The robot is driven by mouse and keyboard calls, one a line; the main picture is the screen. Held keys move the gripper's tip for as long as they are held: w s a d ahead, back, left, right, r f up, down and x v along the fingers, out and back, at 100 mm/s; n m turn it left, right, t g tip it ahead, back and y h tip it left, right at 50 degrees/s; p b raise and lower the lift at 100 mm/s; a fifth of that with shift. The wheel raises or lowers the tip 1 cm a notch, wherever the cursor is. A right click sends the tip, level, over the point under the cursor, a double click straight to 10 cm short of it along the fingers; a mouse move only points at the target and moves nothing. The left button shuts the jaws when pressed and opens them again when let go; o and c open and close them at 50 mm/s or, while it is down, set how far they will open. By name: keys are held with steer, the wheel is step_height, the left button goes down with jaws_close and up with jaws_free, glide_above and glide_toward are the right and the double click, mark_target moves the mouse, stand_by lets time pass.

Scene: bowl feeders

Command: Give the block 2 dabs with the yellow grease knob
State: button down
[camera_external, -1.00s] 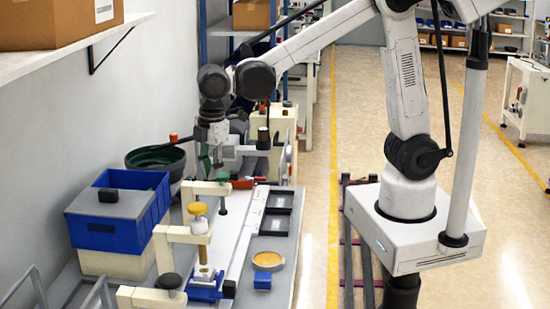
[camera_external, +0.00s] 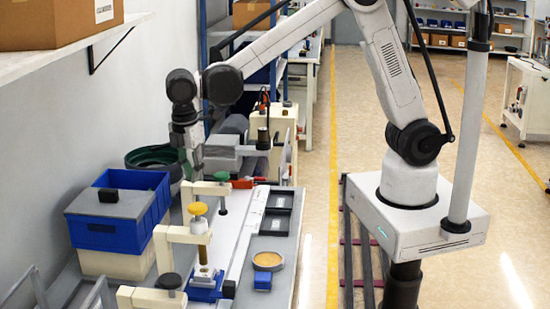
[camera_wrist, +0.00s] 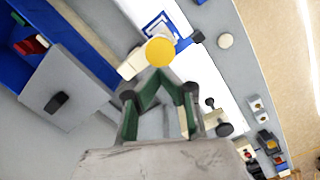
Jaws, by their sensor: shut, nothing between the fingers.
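The yellow knob (camera_external: 197,208) sits on an upright stem at a cream clamp arm; it also shows in the wrist view (camera_wrist: 160,51). The blue fixture is partly hidden behind the knob and clamp in the wrist view (camera_wrist: 160,25). My gripper (camera_external: 197,170) is behind the knob in the external view. In the wrist view my green fingers (camera_wrist: 160,74) meet at their tips, shut and empty, just below the knob in the picture. Whether they touch it cannot be told.
A blue bin with a grey lid (camera_external: 112,203) stands left by the wall. Cream clamps (camera_external: 182,235) line the bench. A dark green bowl (camera_external: 155,156) stands behind.

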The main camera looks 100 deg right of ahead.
mark_target(197, 206)
steer(key=shift+s+d+f+b, duration=0.15)
steer(key=shift+f+b, duration=0.55)
steer(key=shift+f, duration=1.05)
steer(key=shift+s+d+f+b, duration=0.1)
steer(key=shift+f+b, duration=0.6)
steer(key=shift+f, duration=1)
